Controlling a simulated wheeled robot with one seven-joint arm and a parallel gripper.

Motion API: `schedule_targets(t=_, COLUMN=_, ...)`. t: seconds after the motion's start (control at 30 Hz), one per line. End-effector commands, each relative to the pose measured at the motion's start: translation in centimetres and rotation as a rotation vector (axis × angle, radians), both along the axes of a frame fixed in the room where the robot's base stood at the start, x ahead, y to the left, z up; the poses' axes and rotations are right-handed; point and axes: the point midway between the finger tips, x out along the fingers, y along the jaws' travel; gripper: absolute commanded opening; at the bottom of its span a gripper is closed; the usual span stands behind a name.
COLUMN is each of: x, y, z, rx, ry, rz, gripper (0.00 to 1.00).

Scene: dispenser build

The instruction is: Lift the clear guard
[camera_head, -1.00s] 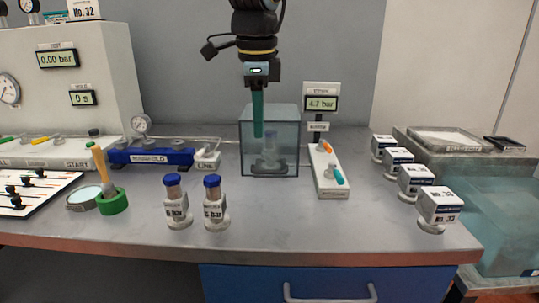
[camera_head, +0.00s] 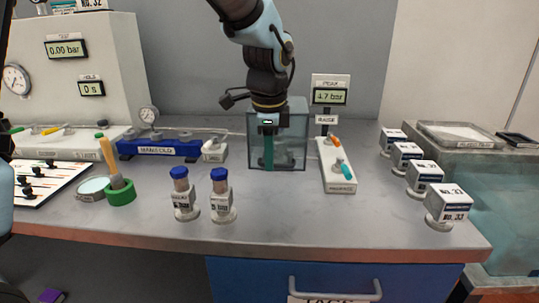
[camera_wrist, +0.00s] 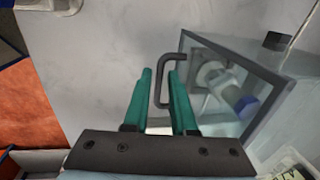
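The clear guard (camera_head: 295,150) is a see-through box with dark edges, standing on the bench at the back middle. In the wrist view the guard (camera_wrist: 225,50) shows a dark bracket handle (camera_wrist: 164,62) on its side. My gripper (camera_head: 268,166) is lowered at the guard's front face, with its green fingers pointing down. In the wrist view my gripper (camera_wrist: 160,75) is open, with its fingers apart and the handle seen between them. I cannot tell whether they touch it. A blue-capped bottle (camera_wrist: 244,106) lies behind the clear wall; my gripper mostly hides it in the head view.
A white switch panel (camera_head: 338,170) stands close right of the guard, with a display (camera_head: 330,97) behind. Two blue-capped bottles (camera_head: 184,195) (camera_head: 222,196) stand front left. A blue manifold (camera_head: 160,149) is left; several labelled boxes (camera_head: 449,203) are right. The front middle is clear.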

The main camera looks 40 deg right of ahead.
Motion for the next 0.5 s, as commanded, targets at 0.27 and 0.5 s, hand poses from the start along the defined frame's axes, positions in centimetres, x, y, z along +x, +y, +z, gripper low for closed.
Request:
schedule_targets(t=0.27, x=0.0, y=-0.01, z=0.01, rx=0.0, ry=0.0, rz=0.0, gripper=0.16)
schedule_targets(t=0.5, x=0.0, y=-0.01, z=0.03, rx=0.0, ry=0.0, rz=0.0, gripper=0.0)
